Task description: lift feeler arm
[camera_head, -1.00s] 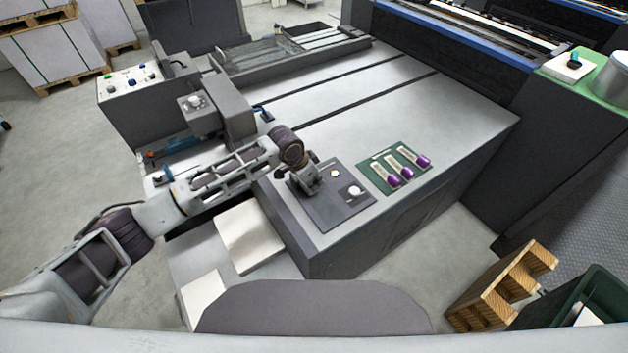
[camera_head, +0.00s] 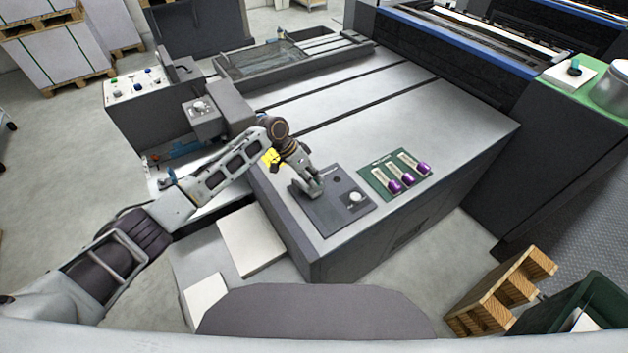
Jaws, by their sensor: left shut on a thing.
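My left gripper (camera_head: 314,191) reaches down over the left part of a dark control panel (camera_head: 328,215) at the near corner of the machine's grey top. It is shut on a small part at the panel, which the fingers mostly hide. A pale round knob (camera_head: 356,197) and a small dark round spot (camera_head: 337,182) on the panel lie just right of the fingers, apart from them. A small yellow thing (camera_head: 271,157) shows beside my left wrist; I cannot tell if it is the feeler arm. My right gripper is not in view.
A green plate (camera_head: 376,182) with several purple-ended units lies right of the panel. A grey block with a knob (camera_head: 202,107) stands behind my left forearm. The machine top (camera_head: 440,120) beyond is clear. A wooden pallet (camera_head: 500,290) and green crate (camera_head: 570,300) are at lower right.

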